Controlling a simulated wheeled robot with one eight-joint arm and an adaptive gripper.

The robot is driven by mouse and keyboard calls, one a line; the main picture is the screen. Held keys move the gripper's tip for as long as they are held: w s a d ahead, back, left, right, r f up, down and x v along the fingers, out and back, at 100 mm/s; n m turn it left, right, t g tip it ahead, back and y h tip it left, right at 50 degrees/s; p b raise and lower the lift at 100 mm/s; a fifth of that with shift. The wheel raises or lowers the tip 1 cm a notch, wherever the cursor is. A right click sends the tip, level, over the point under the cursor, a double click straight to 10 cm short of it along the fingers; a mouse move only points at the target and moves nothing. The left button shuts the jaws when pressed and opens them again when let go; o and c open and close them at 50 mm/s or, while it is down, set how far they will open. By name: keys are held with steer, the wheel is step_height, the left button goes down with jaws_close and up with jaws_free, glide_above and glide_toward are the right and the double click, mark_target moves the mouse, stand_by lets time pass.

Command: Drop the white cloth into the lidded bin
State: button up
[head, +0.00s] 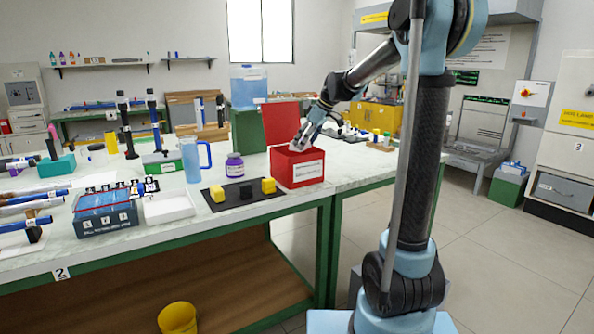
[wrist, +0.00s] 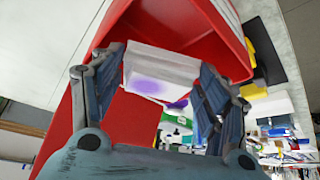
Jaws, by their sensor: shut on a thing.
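The lidded bin (head: 297,168) is a red box with a white label, standing near the table's front right corner. Its red lid (head: 281,122) stands open at the back. My gripper (head: 300,147) points down at the bin's open top. In the wrist view my gripper (wrist: 160,75) is shut on the white cloth (wrist: 158,72), which looks like a folded block with a purple stain. The red bin wall (wrist: 200,25) shows close around the cloth in the wrist view. How deep the cloth sits in the opening is hard to tell.
A white tray (head: 168,207) lies further left. A yellow bucket (head: 178,318) is below the table.

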steer(key=shift+f, duration=0.6)
steer(key=o, duration=1.2)
steer(key=shift+s, duration=0.1)
steer(key=v, duration=1.2)
steer(key=s+d+f+m+h, duration=0.1)
steer(key=s+d+f+m, duration=0.3)
steer(key=s+f, duration=0.6)
steer(key=s+d+f+m+h, duration=0.2)
steer(key=s+d+f+m, duration=0.2)
steer(key=s+d+f, duration=0.3)
steer(key=s+d+f+m+h, duration=0.2)
steer(key=s+d+f+m, duration=0.2)
steer(key=s+f, duration=0.9)
steer(key=s+d, duration=0.2)
steer(key=s, duration=0.5)
steer(key=shift+m, duration=0.4)
